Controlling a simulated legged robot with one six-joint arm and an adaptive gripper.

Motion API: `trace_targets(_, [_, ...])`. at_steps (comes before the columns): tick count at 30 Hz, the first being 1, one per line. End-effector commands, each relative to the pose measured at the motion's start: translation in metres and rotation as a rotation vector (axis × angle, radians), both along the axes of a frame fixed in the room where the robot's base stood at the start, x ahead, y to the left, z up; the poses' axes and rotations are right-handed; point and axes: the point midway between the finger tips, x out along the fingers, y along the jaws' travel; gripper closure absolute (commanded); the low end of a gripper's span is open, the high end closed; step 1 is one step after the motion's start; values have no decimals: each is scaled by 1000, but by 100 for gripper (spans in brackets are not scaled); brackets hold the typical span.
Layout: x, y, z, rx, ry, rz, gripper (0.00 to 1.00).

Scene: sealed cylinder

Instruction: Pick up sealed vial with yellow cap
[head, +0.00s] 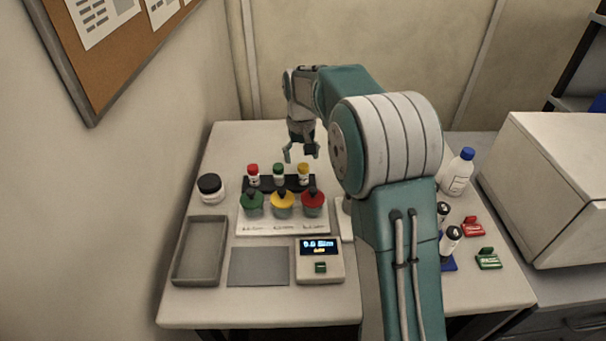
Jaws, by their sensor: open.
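The vial with the yellow cap (303,172) stands upright in a black rack (265,184), at the right end of a row of three. A green-capped vial (278,172) stands to its left, and a red-capped vial (253,173) is at the left end. My gripper (301,154) is open and points down, just above and behind the yellow-capped vial as seen from the head. Nothing shows between its fingers. The vials' lower parts are hidden by the rack and the containers in front.
Green (252,205), yellow (282,204) and red (312,203) containers stand before the rack on a white board (265,228). A scale (320,270), grey tray (182,252) and black-lidded jar (210,187) surround it. A blue-capped bottle (457,175) stands right. The table behind the rack is clear.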

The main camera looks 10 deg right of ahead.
Motion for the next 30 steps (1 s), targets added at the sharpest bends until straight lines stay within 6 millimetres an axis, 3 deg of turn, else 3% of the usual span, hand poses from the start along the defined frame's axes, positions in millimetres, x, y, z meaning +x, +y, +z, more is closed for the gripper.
trace_targets(12, [2,-5,-51,0,1,-1,15])
trace_targets(22, [2,-4,-58,0,-2,0,15])
trace_targets(27, [2,-4,-58,0,-1,0,91])
trace_targets(28, [2,-4,-58,0,-1,0,100])
trace_targets(30, [2,-4,-58,0,-1,0,100])
